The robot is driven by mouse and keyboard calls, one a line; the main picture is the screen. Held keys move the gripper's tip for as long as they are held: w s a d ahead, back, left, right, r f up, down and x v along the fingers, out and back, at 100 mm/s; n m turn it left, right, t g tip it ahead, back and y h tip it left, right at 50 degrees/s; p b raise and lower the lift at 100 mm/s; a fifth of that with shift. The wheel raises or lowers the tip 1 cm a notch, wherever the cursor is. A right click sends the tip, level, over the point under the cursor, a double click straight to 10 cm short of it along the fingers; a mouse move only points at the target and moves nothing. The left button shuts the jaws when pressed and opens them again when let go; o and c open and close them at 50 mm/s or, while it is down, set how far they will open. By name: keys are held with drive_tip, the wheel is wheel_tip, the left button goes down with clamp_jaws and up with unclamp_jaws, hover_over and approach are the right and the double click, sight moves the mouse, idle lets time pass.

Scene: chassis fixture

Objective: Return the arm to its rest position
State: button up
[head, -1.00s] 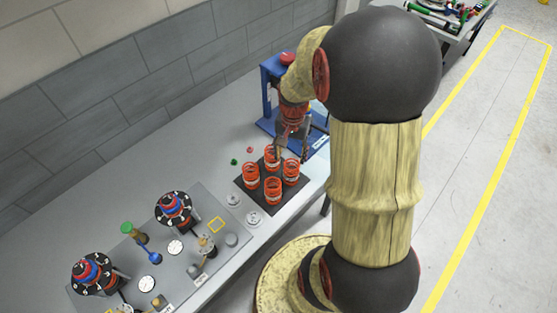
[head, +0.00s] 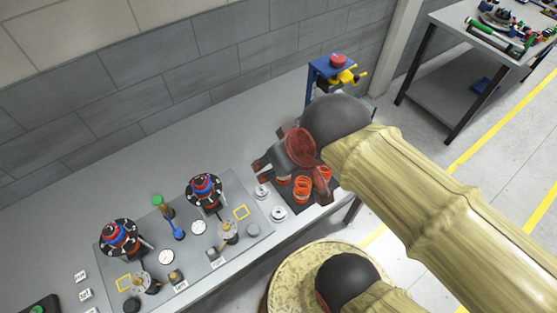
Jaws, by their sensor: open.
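My arm reaches in from the lower right, with its tan links and dark joints in front of the bench. My gripper (head: 290,182) is over the bench, in front of the dark spring mat. Its dark fingers are spread apart and I see nothing held between them. The orange springs (head: 302,189) stand on the mat, partly hidden behind my gripper and wrist.
The grey bench (head: 130,185) runs along the wall. A grey fixture board (head: 183,249) carries two dark round units with red and blue tops. A blue press (head: 318,78) stands behind my arm. A second table (head: 455,75) is at upper right, with clear floor beside it.

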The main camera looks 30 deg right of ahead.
wheel_tip(320, 180, down, 7)
drive_tip(key=b, duration=0.7)
